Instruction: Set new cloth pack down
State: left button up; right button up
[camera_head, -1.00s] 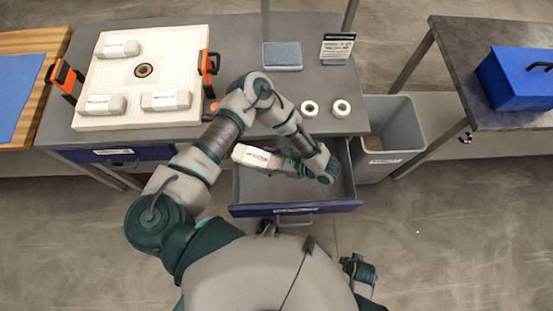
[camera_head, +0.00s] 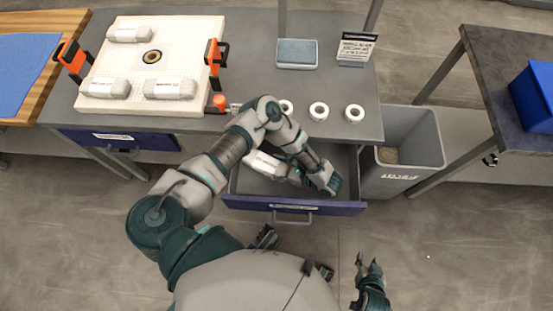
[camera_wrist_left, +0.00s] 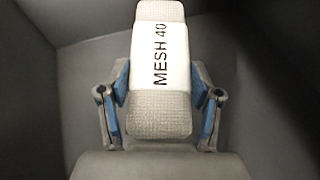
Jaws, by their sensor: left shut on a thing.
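My left gripper (camera_head: 286,173) is shut on a pale cloth pack (camera_head: 262,163) inside the open drawer (camera_head: 338,187). In the left wrist view, the pack (camera_wrist_left: 160,75) has a white band reading "MESH 40" and sits between blue finger pads, with grey drawer walls around. I cannot tell whether it touches the drawer floor. Three similar packs lie on the white plate on the bench: one at the back left (camera_head: 130,34), one at the front left (camera_head: 108,88) and one at the front right (camera_head: 170,88). My right gripper (camera_head: 368,262) is open and empty over the floor.
The white plate (camera_head: 185,50) has a bronze-ringed central hole and orange clamps (camera_head: 214,60) at its sides. White rings (camera_head: 319,111) lie along the bench front. A blue-grey pad (camera_head: 297,53) and a sign (camera_head: 356,49) stand behind. A grey bin (camera_head: 408,150) is right of the drawer.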

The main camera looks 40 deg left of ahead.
pick_arm(q)
jog(key=shift+s+d+f, duration=0.2)
jog(key=shift+d, duration=0.2)
jog(key=shift+a, duration=0.15)
jog(key=o, duration=1.3)
jog(key=shift+a+f, duration=0.15)
jog(key=shift+a, duration=0.1)
jog(key=shift+o, duration=1.4)
jog(key=shift+w+a+f, duration=0.1)
jog(key=shift+w+a, duration=0.05)
jog(key=shift+a, duration=0.3)
jog(key=shift+d, duration=0.4)
jog(key=p+v, duration=0.2)
jog(key=v, duration=0.9)
jog(key=shift+r, duration=0.3)
jog(key=shift+d+r, duration=0.1)
jog(key=shift+d, duration=0.45)
pick_arm(e)
jog(key=s+d+f+g+h, duration=0.1)
jog(key=s+d+g, duration=0.1)
jog(key=s, duration=0.5)
jog(key=shift+g, duration=0.9)
